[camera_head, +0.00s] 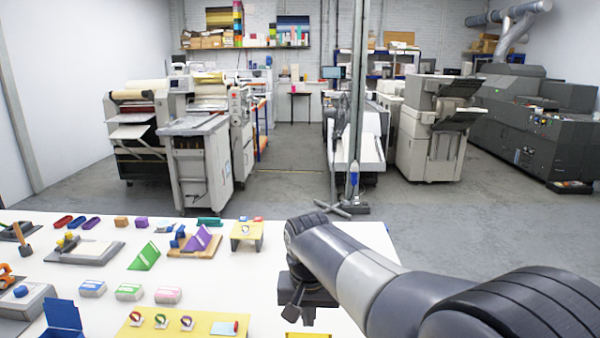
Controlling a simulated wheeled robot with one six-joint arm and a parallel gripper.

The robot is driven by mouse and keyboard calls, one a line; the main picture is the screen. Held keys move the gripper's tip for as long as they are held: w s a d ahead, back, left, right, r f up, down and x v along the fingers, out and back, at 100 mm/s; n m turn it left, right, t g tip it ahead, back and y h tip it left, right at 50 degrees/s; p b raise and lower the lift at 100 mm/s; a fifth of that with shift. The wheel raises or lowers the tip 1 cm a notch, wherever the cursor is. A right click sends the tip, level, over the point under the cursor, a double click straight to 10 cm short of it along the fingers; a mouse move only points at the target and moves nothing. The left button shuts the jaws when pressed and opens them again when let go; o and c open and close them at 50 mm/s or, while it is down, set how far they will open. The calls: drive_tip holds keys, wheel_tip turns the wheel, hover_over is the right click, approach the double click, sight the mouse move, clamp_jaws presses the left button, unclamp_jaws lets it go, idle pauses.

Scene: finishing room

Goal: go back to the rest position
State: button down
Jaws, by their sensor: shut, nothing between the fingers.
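My gripper (292,313) hangs at the end of my arm over the right part of the white table (215,290). It points down, is shut, and shows nothing held. My arm comes in from the lower right and hides the table's right side. A yellow board (150,328) with several small rings and a light blue and red block lies to the left, near the front.
Left on the table are a green wedge (145,257), a purple wedge on a wooden board (190,252), several small labelled boxes (129,292), a blue open box (63,315) and a grey tray (95,252).

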sight(309, 334)
wheel_tip(309, 334, up, 5)
drive_tip(key=p, duration=0.3)
drive_tip(key=f+b, duration=0.6)
drive_tip(key=f, duration=0.1)
drive_tip(key=f+b, duration=0.3)
drive_tip(key=f, duration=0.1)
drive_tip(key=shift+w+f, duration=0.15)
drive_tip(key=shift+w, duration=0.15)
wheel_tip(309, 334, up, 11)
drive_tip(key=p, duration=0.8)
drive_tip(key=shift+w+r+p, duration=0.15)
drive_tip(key=shift+r+p, duration=0.05)
drive_tip(key=shift+p, duration=0.15)
drive_tip(key=shift+d, duration=0.1)
